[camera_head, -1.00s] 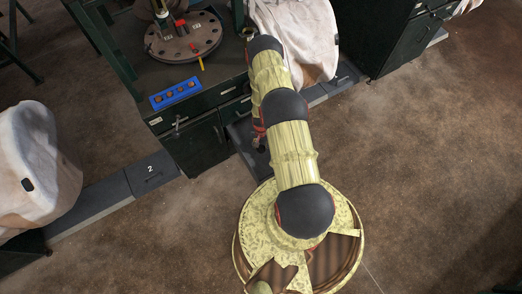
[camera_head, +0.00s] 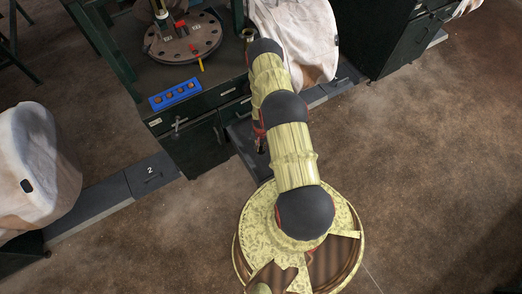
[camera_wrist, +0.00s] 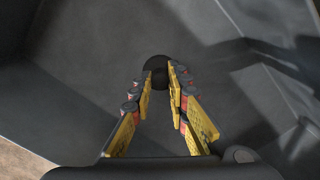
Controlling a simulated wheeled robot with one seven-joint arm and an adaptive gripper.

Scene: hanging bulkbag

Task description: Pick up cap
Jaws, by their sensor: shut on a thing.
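The cap (camera_wrist: 157,63) is a small, dark, round piece in the wrist view, between the tips of my gripper (camera_wrist: 161,78). My gripper's yellow fingers are shut on it, one on each side. Below and around it is a plain grey surface with sloping sides. In the head view, my arm covers most of this spot, and I cannot make out the cap there.
A dark green workbench (camera_head: 189,151) stands at the upper left, with a round drilled plate (camera_head: 185,40) and a blue tray (camera_head: 174,95) on it. White bulk bags hang at the left (camera_head: 38,165) and behind my arm (camera_head: 305,35). Brown floor is open at the right.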

